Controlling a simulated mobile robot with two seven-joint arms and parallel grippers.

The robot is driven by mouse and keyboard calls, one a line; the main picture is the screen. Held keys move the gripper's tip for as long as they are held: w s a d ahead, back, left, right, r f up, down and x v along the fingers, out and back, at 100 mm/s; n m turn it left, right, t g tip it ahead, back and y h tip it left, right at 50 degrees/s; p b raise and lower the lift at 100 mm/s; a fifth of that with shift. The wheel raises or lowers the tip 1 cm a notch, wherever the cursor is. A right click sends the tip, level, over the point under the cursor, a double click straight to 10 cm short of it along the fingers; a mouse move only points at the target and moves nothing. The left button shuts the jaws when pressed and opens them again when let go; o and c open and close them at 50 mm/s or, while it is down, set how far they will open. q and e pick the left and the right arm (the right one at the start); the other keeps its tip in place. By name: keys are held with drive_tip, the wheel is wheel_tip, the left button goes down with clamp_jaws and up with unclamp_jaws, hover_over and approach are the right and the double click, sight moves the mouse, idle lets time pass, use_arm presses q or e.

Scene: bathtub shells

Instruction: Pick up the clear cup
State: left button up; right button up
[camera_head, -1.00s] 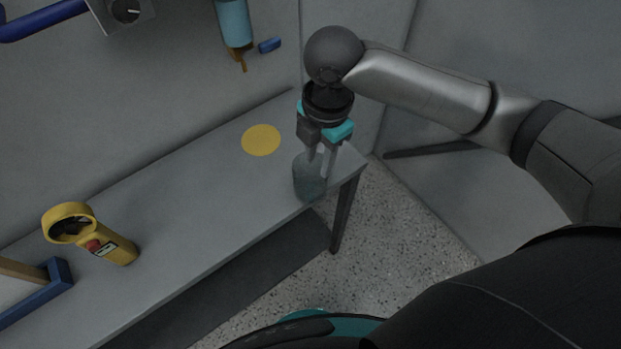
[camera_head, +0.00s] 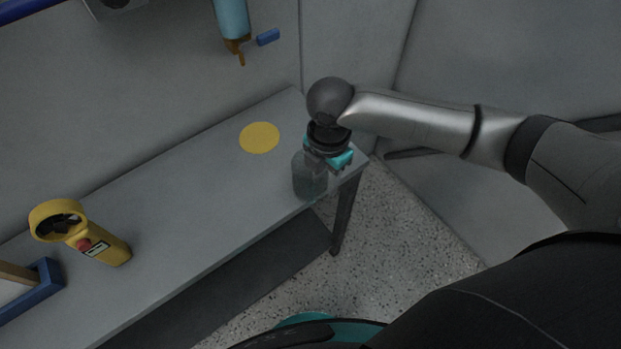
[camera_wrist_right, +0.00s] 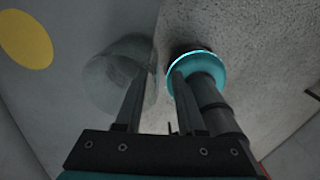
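The clear cup (camera_head: 308,178) stands on the grey table near its right end, by the front edge. It also shows in the right wrist view (camera_wrist_right: 112,78) as a see-through grey shape. My right gripper (camera_head: 324,170) points down right at the cup, its body level with the cup's top. In the right wrist view the right gripper (camera_wrist_right: 160,76) has its fingers apart. The left-hand finger overlaps the cup's right side; the other is clear of it. The cup's right wall shows between them. I cannot tell whether a finger touches the cup. My left gripper is not in view.
The grey table (camera_head: 200,210) runs along a wall and has a yellow disc (camera_head: 259,138) on top. A yellow tool (camera_head: 85,235) and a blue-edged frame (camera_head: 32,290) are at the left. A blue bottle-like item (camera_head: 232,22) hangs on the wall. The tabletop's middle is clear.

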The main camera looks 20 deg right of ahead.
sight(323, 189)
wheel_tip(323, 189, down, 4)
drive_tip(key=shift+w+f+b, duration=0.1)
drive_tip(key=shift+b, duration=0.35)
drive_tip(key=shift+c, duration=0.4)
clamp_jaws()
idle(0.7)
